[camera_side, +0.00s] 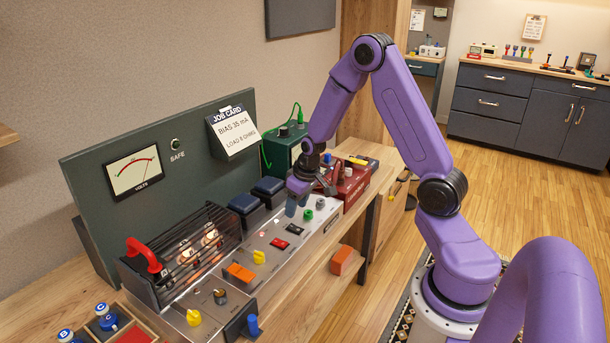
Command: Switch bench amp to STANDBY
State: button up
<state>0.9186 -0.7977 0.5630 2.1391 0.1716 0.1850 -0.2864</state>
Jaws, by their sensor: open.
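The bench amp is a silver chassis (215,296) on the wooden bench, with a wire cage (195,250) over glowing tubes at its left. Its panel carries an orange switch (240,272), yellow knobs (259,257), a red rocker (279,243), a black rocker (294,229) and a green knob (308,215). The panel lettering is too small to read, so I cannot tell which control is STANDBY. My gripper (298,207) is open and points down over the right part of the amp, near the green knob. I cannot tell whether it touches anything. It hides part of the panel behind it.
A green back panel (186,160) holds a volts meter (133,171) and a job card (232,132). A red box (347,183) and green box (281,150) stand beyond the gripper.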

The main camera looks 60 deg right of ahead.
jog(key=v, duration=1.1)
jog(key=s+a+r+n+g+y, duration=0.15)
jog(key=s+a+n, duration=0.6)
jog(key=a, duration=0.75)
jog(key=s+a+r+n, duration=0.1)
jog(key=s+a+n, duration=0.1)
jog(key=s, duration=0.7)
jog(key=s+a+r+n+g+h, duration=0.1)
jog(key=s+a+n, duration=0.1)
jog(key=s, duration=0.7)
jog(key=shift+a+n, duration=0.35)
jog(key=shift+n, duration=0.2)
jog(key=shift+r, duration=0.1)
